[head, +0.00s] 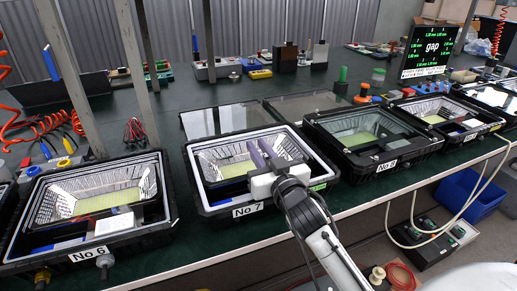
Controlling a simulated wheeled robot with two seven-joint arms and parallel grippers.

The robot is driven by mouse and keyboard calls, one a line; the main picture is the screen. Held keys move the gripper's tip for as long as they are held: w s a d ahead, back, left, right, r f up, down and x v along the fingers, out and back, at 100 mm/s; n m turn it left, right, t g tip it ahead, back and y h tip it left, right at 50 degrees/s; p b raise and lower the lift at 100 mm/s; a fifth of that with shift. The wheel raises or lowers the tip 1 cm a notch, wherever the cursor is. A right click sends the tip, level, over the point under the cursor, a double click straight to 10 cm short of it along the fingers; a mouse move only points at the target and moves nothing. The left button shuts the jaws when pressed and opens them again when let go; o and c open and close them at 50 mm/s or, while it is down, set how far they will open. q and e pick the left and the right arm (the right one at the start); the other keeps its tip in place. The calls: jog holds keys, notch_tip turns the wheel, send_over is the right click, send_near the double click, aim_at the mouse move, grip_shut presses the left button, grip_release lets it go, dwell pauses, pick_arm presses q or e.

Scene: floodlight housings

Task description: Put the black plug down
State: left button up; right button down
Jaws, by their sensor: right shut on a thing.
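My right gripper (262,148) reaches in from the bottom right, its two grey-purple fingers over the open floodlight housing marked No 7 (205,204). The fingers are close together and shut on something. They point away from me, and what lies between them is too small and covered to make out; no black plug shows clearly. The No 7 housing has a black frame, a white reflector and a yellow-green LED panel inside. Whether the fingers touch the housing I cannot tell. My left gripper is not in view.
Housing No 6 (168,226) stands to the left, and the glass-covered No 8 (430,146) to the right. Several tools and small blocks stand along the back of the dark green table (190,97). A screen reading "gap" (432,47) stands at back right. A blue crate (470,192) is below the table.

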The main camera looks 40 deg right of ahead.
jog(key=shift+f, duration=0.5)
jog(key=c, duration=1.7)
grip_release()
